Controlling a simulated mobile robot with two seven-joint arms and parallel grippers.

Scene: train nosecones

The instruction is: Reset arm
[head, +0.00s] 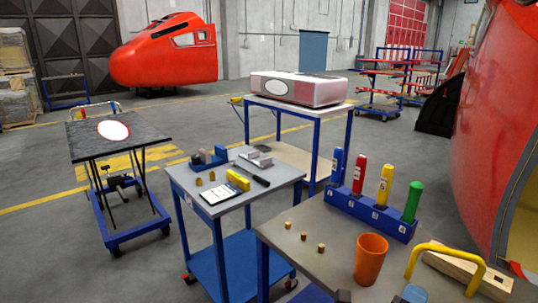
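Neither of my arms nor grippers can be made out in the head view. The near workbench (300,262) has a grey top. On it a blue holder (372,215) carries upright blue (338,165), red (359,174), yellow (384,184) and green (412,202) cylinders. An orange cup (370,260) stands in front of the holder. Several small brass pieces (303,237) stand left of the cup. At the lower right is a wooden block (492,283) with a curved yellow handle (465,252) by it. A blue-grey item (413,293) is cut off at the bottom edge.
A blue cart (230,205) holds small tools and a white sheet. A black-topped lift table (85,137) stands left. A blue-framed table (330,108) holds a pale box (297,86). A large red nosecone (505,120) borders the right; another (165,52) is behind. Floor between the left tables is open.

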